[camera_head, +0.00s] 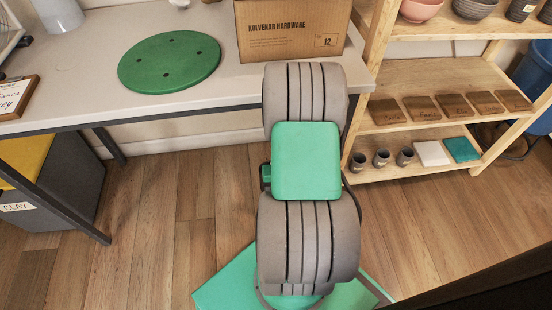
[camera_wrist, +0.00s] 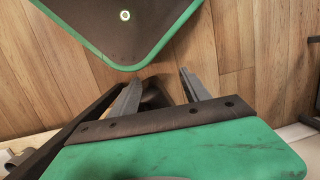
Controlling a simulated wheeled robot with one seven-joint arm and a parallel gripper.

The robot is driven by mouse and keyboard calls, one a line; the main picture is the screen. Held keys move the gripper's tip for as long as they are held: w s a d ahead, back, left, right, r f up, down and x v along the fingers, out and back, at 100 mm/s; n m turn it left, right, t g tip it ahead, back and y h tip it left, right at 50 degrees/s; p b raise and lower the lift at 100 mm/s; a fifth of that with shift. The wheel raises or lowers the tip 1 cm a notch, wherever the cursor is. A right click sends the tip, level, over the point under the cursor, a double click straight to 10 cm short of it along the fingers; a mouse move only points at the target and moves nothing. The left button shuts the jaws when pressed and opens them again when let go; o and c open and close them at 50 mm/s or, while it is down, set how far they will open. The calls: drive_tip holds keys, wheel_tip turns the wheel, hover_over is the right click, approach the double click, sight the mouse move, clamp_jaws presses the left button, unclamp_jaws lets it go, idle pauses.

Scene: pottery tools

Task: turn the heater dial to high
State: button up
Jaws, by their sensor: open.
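No heater and no dial can be made out in either view. My gripper (camera_wrist: 160,78) shows in the wrist view with its two grey fingers apart, over the wooden floor. A dark shape shows behind and between the fingers; I cannot tell what it is. In the head view my arm hides the middle of the scene, and my gripper is not visible there.
A grey-topped table (camera_head: 75,80) holds a green round disc (camera_head: 170,61) and a cardboard box (camera_head: 290,30). A wooden shelf (camera_head: 425,80) with cups and tiles stands at right. A grey bin with a yellow top (camera_head: 50,200) is under the table. Wooden floor (camera_head: 150,230) is clear at left.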

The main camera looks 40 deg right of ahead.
drive_tip(key=w+d+f+n+t+h, duration=0.1)
drive_tip(key=w+d+f+t+h, duration=0.15)
drive_tip(key=w+d, duration=0.35)
drive_tip(key=w+d+f+n+t+h, duration=0.1)
drive_tip(key=w+d+n+t, duration=0.15)
drive_tip(key=w+d, duration=0.4)
drive_tip(key=shift+m+t, duration=0.25)
drive_tip(key=shift+t, duration=0.05)
drive_tip(key=b+x, duration=0.1)
drive_tip(key=x, duration=0.1)
drive_tip(key=b+x, duration=0.1)
drive_tip(key=x, duration=0.2)
drive_tip(key=b+x, duration=0.2)
drive_tip(key=x, duration=0.1)
drive_tip(key=shift+w+r, duration=0.15)
drive_tip(key=shift+w, duration=0.1)
drive_tip(key=shift+c, duration=0.5)
drive_tip(key=shift+a, duration=0.1)
clamp_jaws()
